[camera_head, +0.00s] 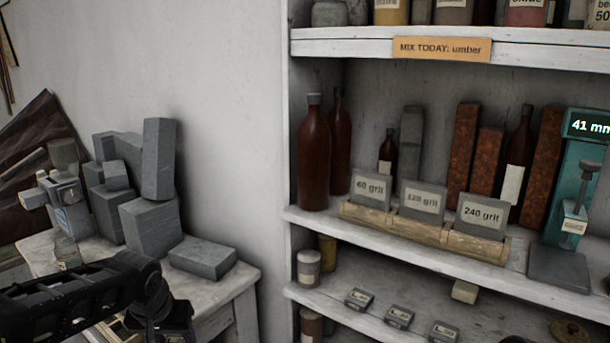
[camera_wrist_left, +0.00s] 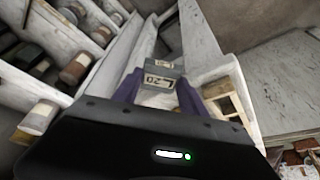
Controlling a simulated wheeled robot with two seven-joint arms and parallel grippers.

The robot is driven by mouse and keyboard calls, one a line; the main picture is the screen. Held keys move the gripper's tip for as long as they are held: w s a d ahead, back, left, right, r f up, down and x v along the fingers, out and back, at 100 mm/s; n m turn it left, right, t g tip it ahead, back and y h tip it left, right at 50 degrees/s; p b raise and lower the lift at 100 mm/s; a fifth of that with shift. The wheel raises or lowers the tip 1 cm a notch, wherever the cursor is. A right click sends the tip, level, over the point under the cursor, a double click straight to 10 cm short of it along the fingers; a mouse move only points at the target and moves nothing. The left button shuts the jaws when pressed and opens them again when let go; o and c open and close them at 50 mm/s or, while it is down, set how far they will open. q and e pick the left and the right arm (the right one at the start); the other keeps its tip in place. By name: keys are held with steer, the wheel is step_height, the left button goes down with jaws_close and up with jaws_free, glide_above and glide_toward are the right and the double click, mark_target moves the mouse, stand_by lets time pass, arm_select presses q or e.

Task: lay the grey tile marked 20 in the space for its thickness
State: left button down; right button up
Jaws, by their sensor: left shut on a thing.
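The grey tile marked 20 (camera_wrist_left: 160,82) is between the purple fingers of my left gripper (camera_wrist_left: 155,95) in the left wrist view. Its label appears upside down, and a second small label shows just beyond it. In the head view my left arm comes in at the lower left; its gripper (camera_head: 175,335) is cut off by the bottom edge, and the tile is hidden there. Three small labelled grey tiles lie in a spaced row on the lower shelf: left (camera_head: 359,298), middle (camera_head: 399,317) and right (camera_head: 443,332). Their numbers are hard to read. My right gripper is not in view.
A wooden rack (camera_head: 420,232) with grit blocks stands on the middle shelf, beside brown bottles (camera_head: 314,155). A teal gauge (camera_head: 572,185) reads 41 mm. A pale block (camera_head: 465,291) and jars (camera_head: 309,268) stand on the lower shelf (camera_head: 335,310). Grey blocks (camera_head: 150,225) crowd the left table.

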arm_select(q)
steer(key=w+d+f, duration=0.2)
steer(key=d+f, duration=0.2)
steer(key=d, duration=0.3)
steer(key=shift+m, duration=0.4)
steer(key=s+f, duration=0.4)
steer(key=f, duration=0.1)
stand_by(2.6)
